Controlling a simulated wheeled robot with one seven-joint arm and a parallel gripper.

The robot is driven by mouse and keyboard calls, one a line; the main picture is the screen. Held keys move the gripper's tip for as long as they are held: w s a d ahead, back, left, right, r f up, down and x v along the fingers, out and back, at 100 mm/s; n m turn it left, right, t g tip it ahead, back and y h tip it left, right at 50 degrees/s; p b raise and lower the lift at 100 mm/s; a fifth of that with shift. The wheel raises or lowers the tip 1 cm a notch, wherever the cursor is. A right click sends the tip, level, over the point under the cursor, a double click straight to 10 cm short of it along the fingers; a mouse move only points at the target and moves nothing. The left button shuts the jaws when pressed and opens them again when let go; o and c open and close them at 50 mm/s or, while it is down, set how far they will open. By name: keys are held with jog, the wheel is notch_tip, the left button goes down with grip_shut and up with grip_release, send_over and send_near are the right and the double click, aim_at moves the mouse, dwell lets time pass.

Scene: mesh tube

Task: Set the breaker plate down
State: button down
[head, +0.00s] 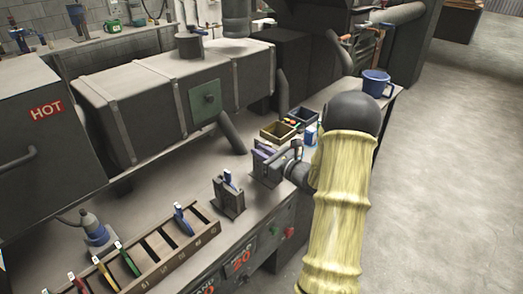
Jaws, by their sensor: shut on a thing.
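My arm in a yellow sleeve reaches in from the lower right, and my gripper (267,158) is low over the bench. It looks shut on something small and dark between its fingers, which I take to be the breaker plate. Its shape and edges cannot be made out, as the fingers and wrist cover it. I cannot tell whether it touches the bench top (190,185) below.
A grey block with a blue-handled tool (229,194) stands left of my gripper. A slotted wooden rack (150,262) holds coloured-handled tools at the front left. Small open bins (278,132) and a blue mug (376,83) are behind. A large duct-like housing (150,100) borders the bench.

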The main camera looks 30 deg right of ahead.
jog(key=shift+f, duration=1.55)
jog(key=shift+f, duration=0.15)
jog(key=c, duration=1.3)
grip_release()
jog(key=shift+s+d, duration=0.15)
jog(key=shift+s, duration=0.2)
jog(key=b+v, duration=0.2)
jog(key=v, duration=0.9)
jog(key=shift+s, duration=0.2)
